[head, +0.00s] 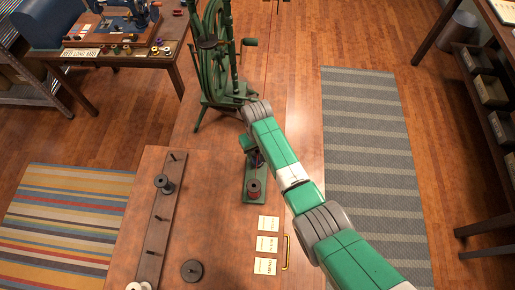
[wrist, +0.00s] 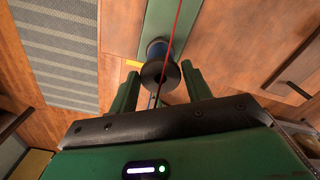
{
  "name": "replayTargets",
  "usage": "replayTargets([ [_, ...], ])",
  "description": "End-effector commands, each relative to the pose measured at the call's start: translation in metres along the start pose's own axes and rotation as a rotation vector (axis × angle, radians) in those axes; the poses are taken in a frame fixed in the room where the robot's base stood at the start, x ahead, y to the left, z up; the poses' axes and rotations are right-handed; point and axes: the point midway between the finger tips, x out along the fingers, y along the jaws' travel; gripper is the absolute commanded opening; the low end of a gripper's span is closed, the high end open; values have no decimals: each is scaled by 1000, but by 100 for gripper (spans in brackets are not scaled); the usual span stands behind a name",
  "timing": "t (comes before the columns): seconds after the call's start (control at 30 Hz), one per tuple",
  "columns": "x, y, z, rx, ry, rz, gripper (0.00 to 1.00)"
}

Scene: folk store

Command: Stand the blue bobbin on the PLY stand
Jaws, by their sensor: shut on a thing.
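The blue bobbin (wrist: 157,50) has dark flanges and blue thread. In the wrist view it sits between the fingertips of my gripper (wrist: 160,76), which is shut on it. In the head view my gripper (head: 252,146) is above the far end of a green stand (head: 256,197), and only a little blue shows beneath it. The green stand also lies behind the bobbin in the wrist view (wrist: 160,18). A reddish-brown bobbin (head: 254,187) stands on its near part. No PLY label is readable. I cannot tell whether the blue bobbin touches the stand.
A wooden peg rack (head: 154,236) with several pegs holds a grey bobbin (head: 164,184). A dark bobbin (head: 191,270) is beside it. Paper cards (head: 267,244) lie near a brass handle (head: 286,253). A green spinning wheel (head: 215,60) stands beyond. A red thread (wrist: 174,38) crosses the wrist view.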

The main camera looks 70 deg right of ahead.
Motion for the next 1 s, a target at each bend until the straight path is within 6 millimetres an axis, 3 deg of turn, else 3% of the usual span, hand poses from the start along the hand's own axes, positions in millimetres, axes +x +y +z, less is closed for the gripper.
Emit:
replayTargets([
  [0.47, 10, 0, 0, 0, 0, 0, 38],
  [0.5, 10, 0, 0, 0, 0, 0, 57],
  [0.6, 10, 0, 0, 0, 0, 0, 74],
  [0.87, 9, 0, 0, 0, 0, 0, 74],
  [1.0, -12, 0, -1, 0, 3, 0, 74],
])
